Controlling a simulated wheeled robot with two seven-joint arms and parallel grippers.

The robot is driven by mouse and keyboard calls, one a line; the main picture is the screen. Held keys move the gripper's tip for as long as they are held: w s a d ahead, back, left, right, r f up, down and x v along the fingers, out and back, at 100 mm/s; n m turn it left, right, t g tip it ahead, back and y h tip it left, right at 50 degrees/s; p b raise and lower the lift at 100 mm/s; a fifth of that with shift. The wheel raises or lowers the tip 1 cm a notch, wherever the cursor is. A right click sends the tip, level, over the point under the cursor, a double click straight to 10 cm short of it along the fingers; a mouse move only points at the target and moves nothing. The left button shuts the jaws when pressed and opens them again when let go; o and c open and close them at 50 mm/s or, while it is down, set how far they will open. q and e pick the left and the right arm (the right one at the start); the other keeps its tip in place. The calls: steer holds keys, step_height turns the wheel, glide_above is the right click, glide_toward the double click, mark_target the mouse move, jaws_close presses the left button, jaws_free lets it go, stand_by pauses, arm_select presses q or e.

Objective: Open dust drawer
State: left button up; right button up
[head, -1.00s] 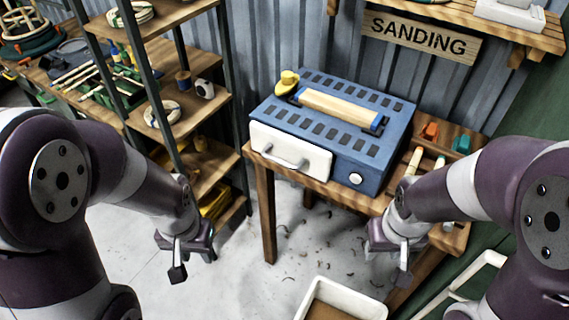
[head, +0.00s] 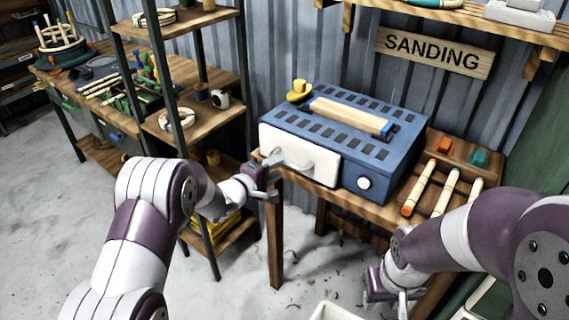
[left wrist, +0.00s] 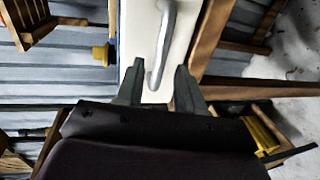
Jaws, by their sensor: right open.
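The dust drawer (head: 322,167) is a white front panel on the blue sanding machine (head: 385,151), and it looks flush with the machine body. Its grey bar handle (head: 293,163) runs across the front. My left gripper (head: 273,178) is at the left end of the handle. In the left wrist view, my left gripper (left wrist: 162,85) is open, with its fingers on both sides of the lower end of the handle (left wrist: 166,40). I cannot tell whether they touch it. My right gripper (head: 388,290) is open and empty, low in front of the table.
The machine stands on a wooden table (head: 390,212), with sanding sticks (head: 418,188) at its right. A shelf rack (head: 205,125) stands close at the left. The floor (head: 232,290) in front is open. A white bin (head: 335,312) shows at the bottom.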

arm_select(q)
steer(key=x, duration=0.5)
steer(key=shift+a, duration=0.1)
jaws_close()
steer(key=f+p+v, duration=0.1)
steer(key=p+v, duration=0.2)
steer(key=v, duration=0.5)
steer(key=f+p+v, duration=0.2)
steer(key=p+v, duration=0.1)
steer(key=v, duration=0.6)
steer(key=shift+s+a+f+p, duration=0.2)
steer(key=shift+s+f+p, duration=0.05)
steer(key=shift+s+p, duration=0.1)
jaws_free()
